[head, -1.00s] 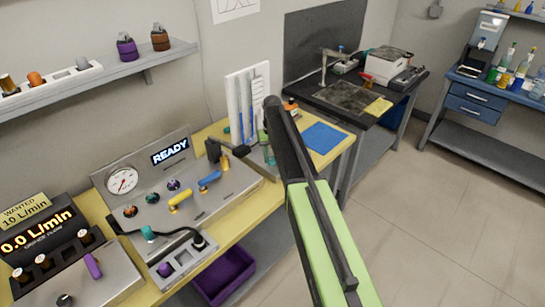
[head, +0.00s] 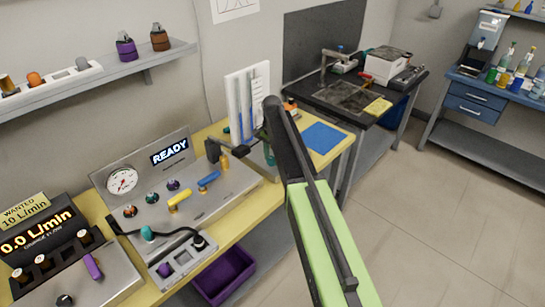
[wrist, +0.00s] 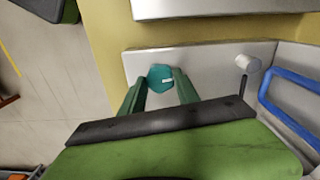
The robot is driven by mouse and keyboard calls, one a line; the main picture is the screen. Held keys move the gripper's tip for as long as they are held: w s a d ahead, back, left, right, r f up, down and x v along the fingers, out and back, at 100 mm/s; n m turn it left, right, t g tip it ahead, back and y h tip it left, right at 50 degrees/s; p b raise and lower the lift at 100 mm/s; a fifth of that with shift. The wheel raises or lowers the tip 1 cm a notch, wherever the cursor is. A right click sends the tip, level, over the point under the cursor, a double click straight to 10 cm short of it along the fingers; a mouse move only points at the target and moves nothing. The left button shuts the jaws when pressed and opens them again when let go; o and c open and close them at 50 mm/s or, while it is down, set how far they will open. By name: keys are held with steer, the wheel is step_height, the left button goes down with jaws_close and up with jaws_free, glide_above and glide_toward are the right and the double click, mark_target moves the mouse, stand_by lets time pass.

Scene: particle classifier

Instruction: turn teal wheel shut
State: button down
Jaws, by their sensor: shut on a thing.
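The teal wheel (wrist: 160,74) shows in the wrist view as a round teal disc with a small pale mark, on a light grey metal plate (wrist: 205,62). My gripper (wrist: 164,79) has its two green fingers on either side of the wheel and is shut on it. The fingers hide part of the wheel's lower side. In the head view my arm runs up from the bottom, and the gripper is mostly hidden behind it near the right part of the yellow bench. I cannot make out the held wheel there.
A white-capped post (wrist: 246,64) and a blue tube (wrist: 290,100) stand right of the wheel. In the head view a grey console (head: 190,200) with a gauge and knobs sits left of my arm. A blue mat (head: 323,138) lies to the right. Open floor is at right.

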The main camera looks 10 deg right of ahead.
mark_target(272, 158)
steer(key=shift+w+m, duration=0.1)
steer(key=shift+m, duration=0.4)
steer(key=c, duration=0.9)
jaws_free()
step_height(272, 158, up, 17)
steer(key=p, duration=1.7)
steer(key=shift+r, duration=0.2)
steer(key=shift+f, duration=0.1)
